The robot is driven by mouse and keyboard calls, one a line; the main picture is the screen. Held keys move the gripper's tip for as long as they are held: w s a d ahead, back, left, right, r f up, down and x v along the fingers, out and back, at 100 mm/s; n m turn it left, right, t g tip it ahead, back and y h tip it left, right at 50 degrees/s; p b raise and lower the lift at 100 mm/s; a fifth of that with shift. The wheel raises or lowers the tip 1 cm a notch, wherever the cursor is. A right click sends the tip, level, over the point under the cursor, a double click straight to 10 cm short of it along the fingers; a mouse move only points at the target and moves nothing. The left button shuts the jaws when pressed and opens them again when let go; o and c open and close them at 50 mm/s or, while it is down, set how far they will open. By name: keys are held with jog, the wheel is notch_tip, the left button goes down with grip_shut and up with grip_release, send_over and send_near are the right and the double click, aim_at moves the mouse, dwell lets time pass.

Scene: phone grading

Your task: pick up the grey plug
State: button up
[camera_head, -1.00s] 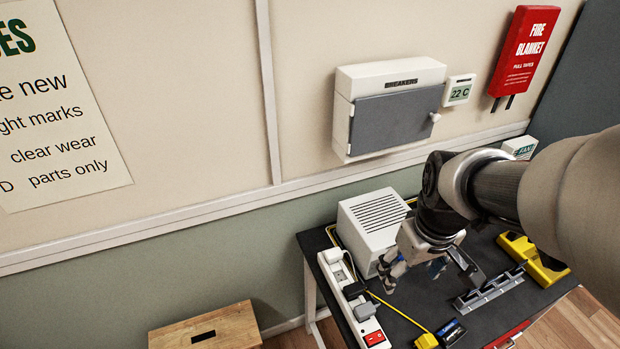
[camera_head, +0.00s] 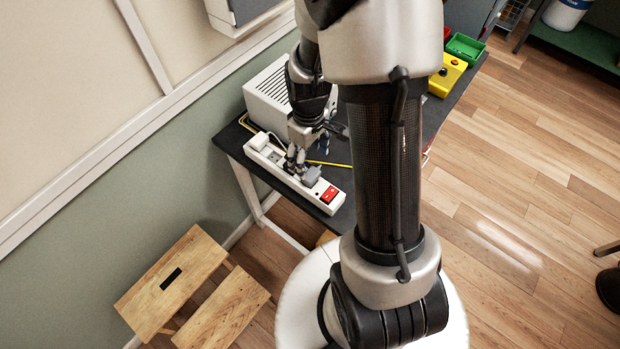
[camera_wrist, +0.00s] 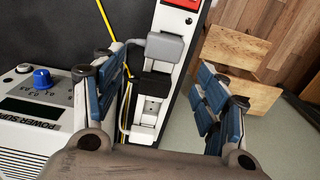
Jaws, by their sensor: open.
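The grey plug (camera_head: 311,176) sits in the white power strip (camera_head: 262,161) near its red switch end. In the wrist view the grey plug (camera_wrist: 164,50) is ahead of my fingertips, next to a black plug (camera_wrist: 153,85) in the same strip (camera_wrist: 186,62). My gripper (camera_head: 297,158) is over the strip, its fingers beside the grey plug in the head view. In the wrist view my gripper (camera_wrist: 165,92) is open, with blue-padded fingers on either side of the strip and nothing held between them. The black plug is largely hidden by my gripper in the head view.
A white power supply box (camera_head: 272,97) stands behind the strip; its blue knob (camera_wrist: 42,78) shows in the wrist view. A white plug (camera_head: 258,141) is at the strip's far end. A yellow cable (camera_wrist: 107,20) runs alongside. A wooden step stool (camera_head: 175,280) stands on the floor.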

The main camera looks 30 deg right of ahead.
aim_at(309, 172)
notch_tip(309, 172, down, 7)
jog(key=b, duration=0.2)
jog(key=shift+s+a+b, duration=0.15)
jog(key=shift+b, duration=0.25)
jog(key=shift+r, duration=0.1)
jog(key=shift+c, duration=0.3)
jog(key=c, duration=1.1)
jog(key=shift+r, duration=0.15)
jog(key=shift+c, duration=0.2)
notch_tip(309, 172, up, 20)
jog(key=p, duration=0.7)
